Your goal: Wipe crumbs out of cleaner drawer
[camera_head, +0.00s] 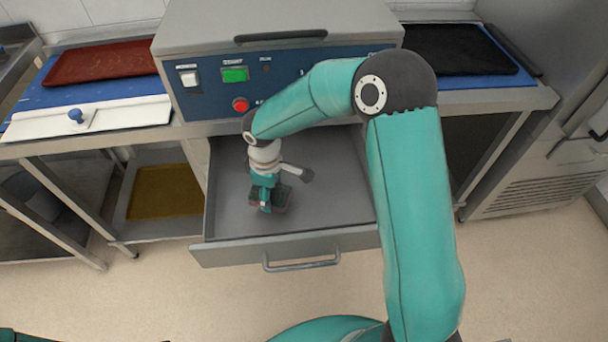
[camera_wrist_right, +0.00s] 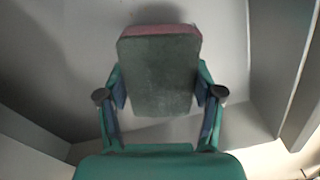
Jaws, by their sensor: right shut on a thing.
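The cleaner drawer (camera_head: 335,190) is grey and stands pulled out below the machine. My right gripper (camera_head: 267,193) is inside it, left of its middle, pointing down. It is shut on a block like a sponge (camera_head: 281,199), dark with a reddish layer. In the right wrist view the sponge (camera_wrist_right: 158,75) shows a grey-green face and a pink edge between the two fingers of the gripper (camera_wrist_right: 160,95). I cannot tell whether the sponge touches the drawer floor. I can make out no crumbs. My left gripper is out of view.
The drawer's front panel (camera_head: 222,254) has a bar handle (camera_head: 301,264). The machine (camera_head: 275,75) with its blue control panel stands above. A dark red tray (camera_head: 100,62), a white board (camera_head: 90,118) and a black tray (camera_head: 458,50) lie on the side counters.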

